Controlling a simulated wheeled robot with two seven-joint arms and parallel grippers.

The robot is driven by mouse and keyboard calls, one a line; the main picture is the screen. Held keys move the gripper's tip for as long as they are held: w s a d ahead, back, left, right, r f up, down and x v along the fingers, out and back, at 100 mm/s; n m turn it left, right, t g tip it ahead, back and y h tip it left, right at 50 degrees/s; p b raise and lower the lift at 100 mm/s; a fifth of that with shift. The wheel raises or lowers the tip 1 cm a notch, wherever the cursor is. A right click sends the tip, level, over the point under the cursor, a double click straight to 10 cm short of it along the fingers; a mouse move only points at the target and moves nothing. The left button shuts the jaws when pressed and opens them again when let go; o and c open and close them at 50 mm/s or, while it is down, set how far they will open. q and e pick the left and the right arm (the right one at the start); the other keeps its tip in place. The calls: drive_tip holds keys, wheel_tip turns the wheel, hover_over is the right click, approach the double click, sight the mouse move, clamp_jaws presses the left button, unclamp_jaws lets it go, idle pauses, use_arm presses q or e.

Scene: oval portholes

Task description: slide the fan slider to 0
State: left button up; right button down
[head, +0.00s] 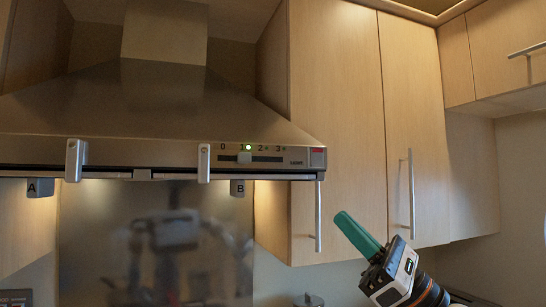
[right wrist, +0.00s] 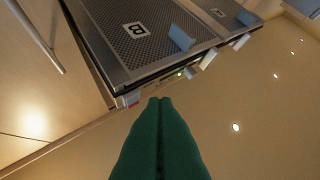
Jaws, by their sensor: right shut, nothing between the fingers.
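The range hood (head: 150,110) has a control strip on its front, at the right end. The fan slider (head: 245,157) is a small light knob in a dark horizontal slot under the marks 0, 1, 2 and 3. It stands about at 1, right of the 0, and a green light shows by the 1. My right gripper (head: 342,217) has green fingers, shut and empty, below and right of the hood's right corner and apart from it. In the right wrist view its fingers (right wrist: 160,103) point toward the hood's front edge. My left gripper is out of view.
Two grey handles (head: 75,160) (head: 204,163) stick out from the hood's front edge. Tall cupboards (head: 335,110) with bar handles stand right of the hood. Filter panels (right wrist: 145,40) show underneath. Free room lies in front of the hood.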

wheel_tip(320, 180, up, 6)
drive_tip(key=s+a+n+g+h, duration=0.25)
drive_tip(key=n+g, duration=0.25)
drive_tip(key=n, duration=0.5)
drive_tip(key=n+t+h, duration=0.3)
drive_tip(key=n+h, duration=0.1)
drive_tip(key=h, duration=0.2)
approach(273, 158)
drive_tip(key=p+x, duration=0.4)
drive_tip(key=x, duration=0.2)
drive_tip(key=shift+s+a+r+p, duration=0.15)
drive_tip(key=shift+p, duration=0.2)
drive_tip(key=shift+s+a+p, duration=0.25)
drive_tip(key=shift+a, duration=0.35)
drive_tip(key=shift+s+a+p, duration=0.2)
drive_tip(key=shift+a, duration=0.35)
drive_tip(key=shift+s+a, duration=0.3)
drive_tip(key=shift+a, duration=0.2)
drive_tip(key=shift+w, duration=0.1)
